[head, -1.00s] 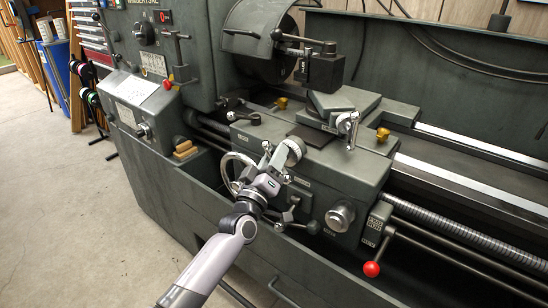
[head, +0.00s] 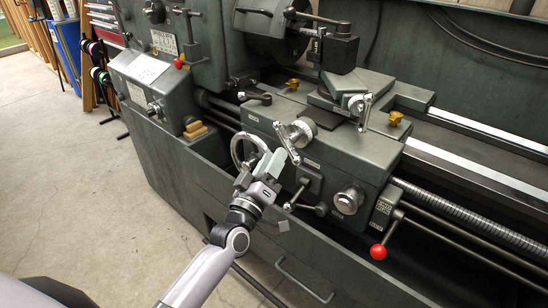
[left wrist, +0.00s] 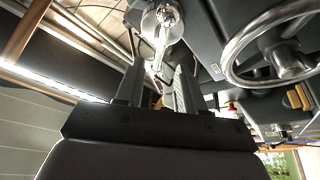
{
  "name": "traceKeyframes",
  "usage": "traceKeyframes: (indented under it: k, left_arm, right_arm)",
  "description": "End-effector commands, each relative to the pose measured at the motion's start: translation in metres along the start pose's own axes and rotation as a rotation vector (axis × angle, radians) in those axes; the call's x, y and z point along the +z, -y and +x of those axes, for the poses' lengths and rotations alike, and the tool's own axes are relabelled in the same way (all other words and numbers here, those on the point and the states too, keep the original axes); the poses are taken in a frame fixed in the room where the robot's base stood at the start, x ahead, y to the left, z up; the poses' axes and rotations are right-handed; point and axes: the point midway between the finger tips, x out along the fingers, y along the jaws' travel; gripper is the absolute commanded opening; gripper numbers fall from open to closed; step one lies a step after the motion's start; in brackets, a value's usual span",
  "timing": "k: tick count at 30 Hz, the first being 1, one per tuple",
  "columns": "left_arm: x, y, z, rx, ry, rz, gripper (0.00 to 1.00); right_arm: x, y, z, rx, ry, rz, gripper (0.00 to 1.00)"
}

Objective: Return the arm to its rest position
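My left arm comes in from the lower left in the head view. Its gripper (head: 271,163) is in front of the lathe's carriage, beside the handwheel (head: 236,150) and below the cross-slide crank (head: 290,146). In the left wrist view the two fingers of the left gripper (left wrist: 158,82) stand apart, with nothing held between them. The crank (left wrist: 162,22) shows beyond the fingertips there, and the handwheel (left wrist: 236,48) is at the right. Whether a finger touches the handwheel is not clear. My right gripper is not in view.
The grey lathe carriage (head: 330,158) and headstock (head: 160,85) stand close around the gripper. A lever with a red knob (head: 378,252) sticks out at the right. Wooden blocks (head: 195,131) lie on a ledge. The floor (head: 80,190) at the left is clear.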

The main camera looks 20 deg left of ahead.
Motion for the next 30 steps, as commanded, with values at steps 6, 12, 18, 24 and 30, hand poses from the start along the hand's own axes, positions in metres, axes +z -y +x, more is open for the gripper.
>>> traceKeyframes:
  k: [6, 12, 18, 24, 30]
  left_arm:
    - [0.0, 0.0, 0.0, 0.0, 0.0, 0.0, 0.38]
    - [0.006, 0.003, -0.008, -0.01, 0.028, 0.023, 0.38]
    - [0.046, 0.024, -0.072, -0.074, 0.229, 0.189, 0.38]
    - [0.085, 0.048, -0.175, -0.152, 0.532, 0.425, 0.38]
    - [0.098, 0.063, -0.268, -0.207, 0.792, 0.615, 0.38]
  right_arm:
    - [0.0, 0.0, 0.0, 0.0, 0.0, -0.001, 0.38]
    - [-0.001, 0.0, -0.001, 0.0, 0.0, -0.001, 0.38]
    - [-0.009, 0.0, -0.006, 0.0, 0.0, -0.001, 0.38]
    - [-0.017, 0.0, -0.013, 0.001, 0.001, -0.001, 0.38]
    - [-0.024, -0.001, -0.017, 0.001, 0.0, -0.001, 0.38]
